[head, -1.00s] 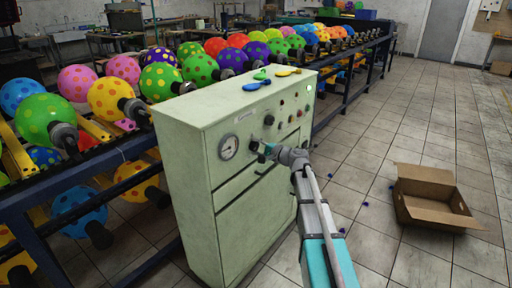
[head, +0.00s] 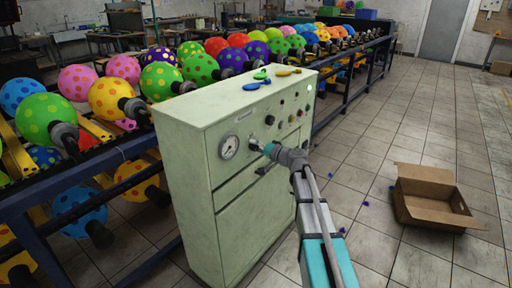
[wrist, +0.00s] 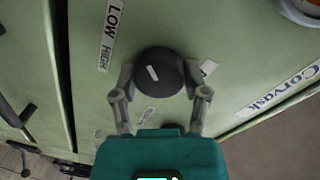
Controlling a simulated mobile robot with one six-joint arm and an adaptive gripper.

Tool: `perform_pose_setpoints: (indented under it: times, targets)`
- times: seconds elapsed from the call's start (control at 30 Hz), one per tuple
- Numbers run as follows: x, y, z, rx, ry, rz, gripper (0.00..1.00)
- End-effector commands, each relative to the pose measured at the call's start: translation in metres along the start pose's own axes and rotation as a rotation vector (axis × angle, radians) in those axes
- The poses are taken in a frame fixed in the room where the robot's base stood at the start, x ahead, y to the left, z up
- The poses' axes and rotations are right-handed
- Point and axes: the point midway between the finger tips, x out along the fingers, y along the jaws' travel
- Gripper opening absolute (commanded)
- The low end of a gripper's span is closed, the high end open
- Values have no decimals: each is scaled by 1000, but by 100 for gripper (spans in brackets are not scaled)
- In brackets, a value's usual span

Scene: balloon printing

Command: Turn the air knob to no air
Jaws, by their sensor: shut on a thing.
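The round black knob (wrist: 158,80) is on the front of the pale green cabinet (head: 230,190). Small white labels lie right of and below the knob, partly hidden by the fingers. In the head view my gripper (head: 263,147) meets the cabinet's front, just right of the gauge (head: 228,147), and largely hides the knob.
Other knobs and buttons sit to the right on the cabinet's front. Balloon-shaped pieces lie on its top. A rack of dotted balloons (head: 110,97) stands behind and left.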

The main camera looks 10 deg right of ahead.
Motion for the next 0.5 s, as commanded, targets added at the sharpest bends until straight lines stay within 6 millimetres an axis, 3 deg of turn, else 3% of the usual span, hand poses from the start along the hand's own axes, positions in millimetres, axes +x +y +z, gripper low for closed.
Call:
perform_pose_setpoints:
  times: [0.33,0.37,0.5]
  targets:
    - [0,0,1,-8,-3,1,11]
    - [0,0,1,-8,-3,1,63]
    - [0,0,1,-6,-2,1,89]
